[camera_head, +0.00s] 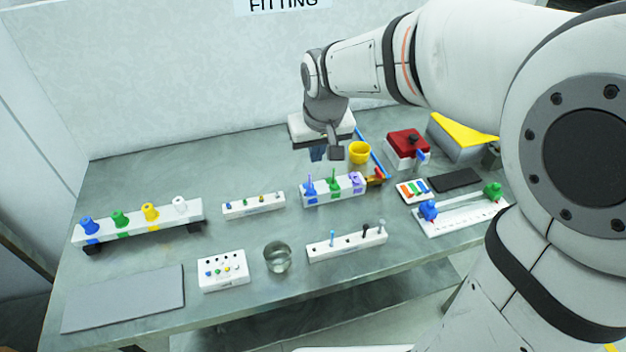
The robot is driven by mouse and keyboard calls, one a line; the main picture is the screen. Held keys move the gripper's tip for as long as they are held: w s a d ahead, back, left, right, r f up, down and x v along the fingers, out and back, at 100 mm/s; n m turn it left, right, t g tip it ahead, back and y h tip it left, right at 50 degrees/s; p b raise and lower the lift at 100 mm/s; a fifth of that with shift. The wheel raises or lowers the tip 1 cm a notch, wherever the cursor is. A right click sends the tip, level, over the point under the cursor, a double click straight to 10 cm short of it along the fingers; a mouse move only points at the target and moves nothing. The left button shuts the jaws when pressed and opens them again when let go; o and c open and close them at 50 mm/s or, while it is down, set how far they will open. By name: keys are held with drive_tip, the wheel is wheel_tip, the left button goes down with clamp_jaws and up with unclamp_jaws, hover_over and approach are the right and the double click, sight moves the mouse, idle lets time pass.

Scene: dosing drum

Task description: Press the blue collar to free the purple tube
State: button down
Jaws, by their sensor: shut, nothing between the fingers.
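A white block (333,193) stands mid-table with three coloured fittings in a row. A blue fitting (311,189) with an upright blue tube is at its left end, a green one (334,186) is in the middle, and a purple tube (356,184) is at its right end. A separate blue collar at the purple tube is too small to make out. My gripper (326,155) points down above and behind the block, apart from it. It is shut and empty.
A yellow cup (359,152), a blue bar (372,156) and a red-topped box (408,146) are right of my gripper. A white rack (253,206) is left of the block. The back left table is clear.

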hover_over(313, 198)
wheel_tip(313, 198, down, 11)
drive_tip(key=shift+s+f, duration=0.1)
drive_tip(key=shift+f, duration=0.6)
drive_tip(key=shift+f+b, duration=0.6)
drive_tip(key=shift+f, duration=0.15)
drive_tip(key=shift+s+d+f, duration=0.1)
drive_tip(key=shift+s+f, duration=0.05)
drive_tip(key=shift+s, duration=0.1)
drive_tip(key=w+a+p+v, duration=0.1)
drive_tip(key=p+v, duration=0.1)
drive_tip(key=v, duration=1.2)
drive_tip(key=shift+w+d+r, duration=0.2)
drive_tip(key=shift+w+r, duration=0.15)
drive_tip(key=shift+r, duration=0.2)
